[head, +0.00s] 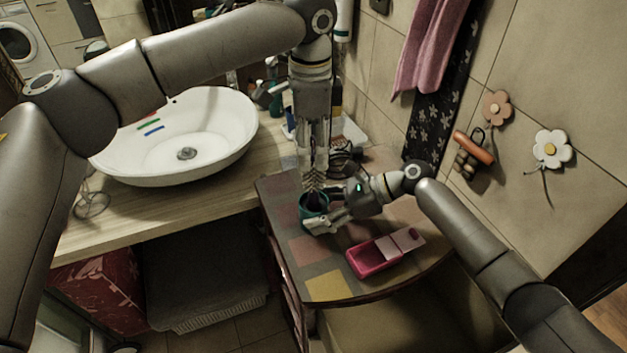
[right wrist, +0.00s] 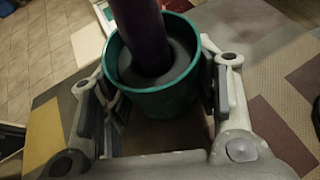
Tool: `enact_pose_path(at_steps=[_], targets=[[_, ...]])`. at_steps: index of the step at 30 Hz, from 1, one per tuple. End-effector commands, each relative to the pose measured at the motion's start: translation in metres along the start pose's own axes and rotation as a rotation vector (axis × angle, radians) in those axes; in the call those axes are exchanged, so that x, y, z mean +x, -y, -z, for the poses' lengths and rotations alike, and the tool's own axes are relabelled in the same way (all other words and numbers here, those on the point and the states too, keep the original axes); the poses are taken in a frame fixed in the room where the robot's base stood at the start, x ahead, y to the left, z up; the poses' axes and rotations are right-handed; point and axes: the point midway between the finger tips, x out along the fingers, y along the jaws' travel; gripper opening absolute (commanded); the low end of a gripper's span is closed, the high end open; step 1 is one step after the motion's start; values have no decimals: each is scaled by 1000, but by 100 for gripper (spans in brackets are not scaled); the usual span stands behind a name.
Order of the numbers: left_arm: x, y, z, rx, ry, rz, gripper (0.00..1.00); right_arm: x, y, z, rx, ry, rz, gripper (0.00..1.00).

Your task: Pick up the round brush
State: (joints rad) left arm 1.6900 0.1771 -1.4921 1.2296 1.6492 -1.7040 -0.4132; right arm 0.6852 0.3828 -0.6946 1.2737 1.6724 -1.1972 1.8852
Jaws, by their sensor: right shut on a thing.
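A teal cup (head: 314,203) stands on the patchwork-topped corner of the counter. My right gripper (head: 322,208) is shut on it from the right, one finger on each side. The right wrist view shows the teal cup (right wrist: 160,103) between the fingers. A thick dark purple shaft (right wrist: 140,38) stands up out of it, seemingly the round brush; its upper end is outside that view. In the head view, a dark bristly part (head: 312,184) shows at the cup's mouth. My left gripper (head: 313,165) points straight down just above it; whether its fingers touch or grip the brush is unclear.
A white basin (head: 187,150) with small coloured items on its inner wall is left of the cup. A pink box (head: 374,258) lies right of it, near the counter's front edge. Dark items stand behind, by the tiled wall. The front patchwork area is bare.

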Motion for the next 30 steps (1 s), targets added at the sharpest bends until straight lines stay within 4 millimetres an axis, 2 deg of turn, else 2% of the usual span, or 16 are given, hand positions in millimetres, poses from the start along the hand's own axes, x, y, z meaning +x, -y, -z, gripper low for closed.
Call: enact_pose_path(at_steps=[10,19,30], targets=[[45,-3,2,-2,1,0,64,0,0,0,0,-1,0,42],[51,-3,2,-2,-1,1,64,0,0,1,0,-1,0,42],[51,-3,2,-1,0,1,18,0,0,1,0,-1,0,42]])
